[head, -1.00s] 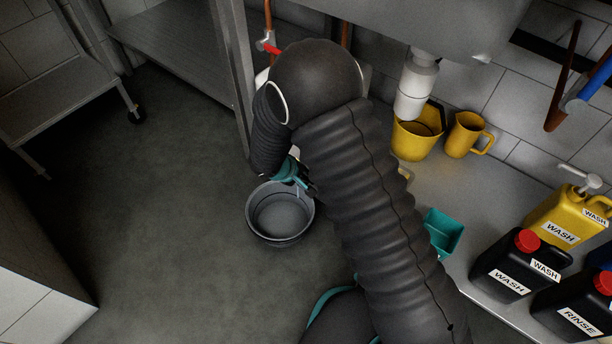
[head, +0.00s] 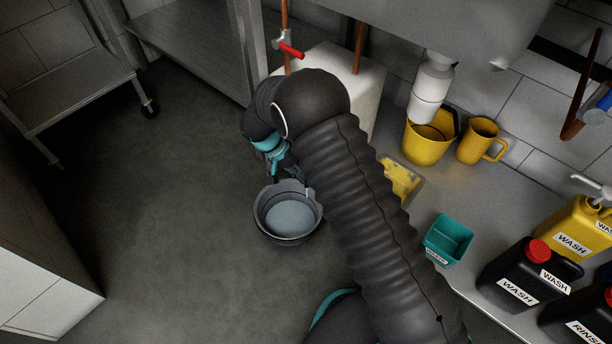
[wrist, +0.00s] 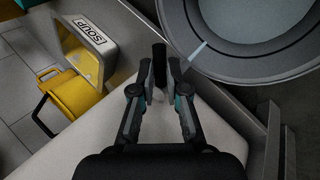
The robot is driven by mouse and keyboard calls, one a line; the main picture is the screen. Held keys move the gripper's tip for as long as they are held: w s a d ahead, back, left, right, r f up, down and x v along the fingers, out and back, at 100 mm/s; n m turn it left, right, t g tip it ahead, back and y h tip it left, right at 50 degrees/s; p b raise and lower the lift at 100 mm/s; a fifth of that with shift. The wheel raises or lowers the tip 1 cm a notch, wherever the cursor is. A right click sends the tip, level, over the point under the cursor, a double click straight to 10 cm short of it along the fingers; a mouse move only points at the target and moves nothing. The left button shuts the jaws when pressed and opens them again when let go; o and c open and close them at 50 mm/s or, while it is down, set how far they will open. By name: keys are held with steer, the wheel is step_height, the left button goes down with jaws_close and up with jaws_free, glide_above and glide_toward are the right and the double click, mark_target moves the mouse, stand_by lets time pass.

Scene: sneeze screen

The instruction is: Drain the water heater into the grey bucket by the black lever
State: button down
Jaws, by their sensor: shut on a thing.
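The white water heater (head: 368,84) stands under the sink, partly hidden by my arm in the head view; its white casing (wrist: 85,135) fills the lower wrist view. The grey bucket (head: 262,222) stands on the floor before it, with pale water inside. It also shows at the upper right of the wrist view (wrist: 285,65). A thin pale streak, apparently water, reaches into the bucket. My gripper (wrist: 160,70) is shut on the black lever (wrist: 160,60), which sits between its fingertips. In the head view the gripper is just above the bucket, its fingertips hard to make out.
A red-handled valve (head: 291,50) is on a copper pipe above the heater. A yellow bucket (head: 425,150), yellow jug (head: 478,142), teal container (head: 447,240) and black wash jug (head: 515,275) stand on the right. A metal trolley (head: 75,75) is at the left. The floor between is clear.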

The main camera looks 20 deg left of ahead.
steer(key=shift+w+a+m+g, duration=0.1)
steer(key=shift+a+m+g, duration=0.25)
steer(key=shift+m+g, duration=0.45)
steer(key=shift+m, duration=0.3)
steer(key=c, duration=1.4)
jaws_free()
steer(key=shift+c, duration=0.2)
steer(key=shift+a, duration=0.1)
steer(key=v, duration=1.2)
